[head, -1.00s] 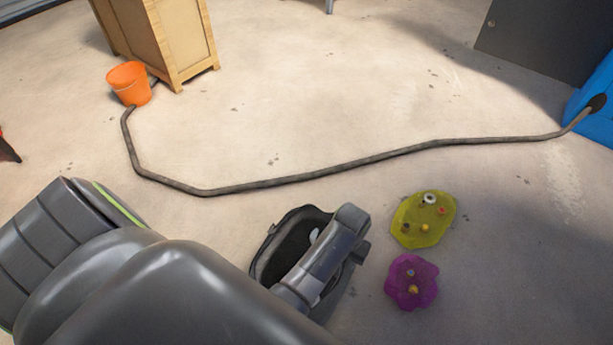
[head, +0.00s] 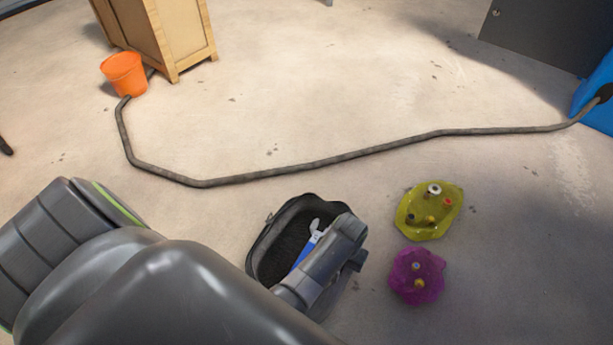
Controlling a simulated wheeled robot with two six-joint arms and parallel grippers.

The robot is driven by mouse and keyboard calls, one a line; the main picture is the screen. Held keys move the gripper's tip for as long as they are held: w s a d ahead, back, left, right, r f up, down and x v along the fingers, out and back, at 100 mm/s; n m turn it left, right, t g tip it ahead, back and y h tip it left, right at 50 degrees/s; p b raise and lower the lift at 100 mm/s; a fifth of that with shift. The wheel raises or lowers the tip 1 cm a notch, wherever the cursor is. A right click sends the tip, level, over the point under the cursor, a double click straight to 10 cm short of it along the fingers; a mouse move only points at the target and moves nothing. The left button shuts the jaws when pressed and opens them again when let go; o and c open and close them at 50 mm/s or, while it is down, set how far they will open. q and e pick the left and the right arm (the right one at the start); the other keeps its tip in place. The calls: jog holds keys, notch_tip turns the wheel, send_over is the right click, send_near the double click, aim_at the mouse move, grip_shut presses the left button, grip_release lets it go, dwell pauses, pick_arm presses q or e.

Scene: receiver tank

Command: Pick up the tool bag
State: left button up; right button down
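The tool bag (head: 270,238) is an open black bag on the floor, low in the middle of the head view. A wrench with a blue handle (head: 304,256) shows inside it. My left gripper (head: 345,252) comes in from the lower left and is over the bag's right side, hiding part of it. Its fingers are seen from behind, so I cannot tell their opening or whether they touch the bag. My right gripper is not in view.
A yellow (head: 440,226) and a purple patch (head: 405,290) with small parts lie right of the bag. A dark hose (head: 300,167) crosses the floor beyond it, from near an orange bucket (head: 124,75) beside a wooden cabinet (head: 182,35) to a blue object (head: 591,98). Floor between is clear.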

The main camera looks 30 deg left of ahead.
pick_arm(q)
notch_tip(320, 180, down, 3)
jog(key=shift+b, duration=0.75)
jog(key=shift+c, duration=0.4)
grip_shut()
jog(key=shift+r, duration=0.15)
dwell(0.4)
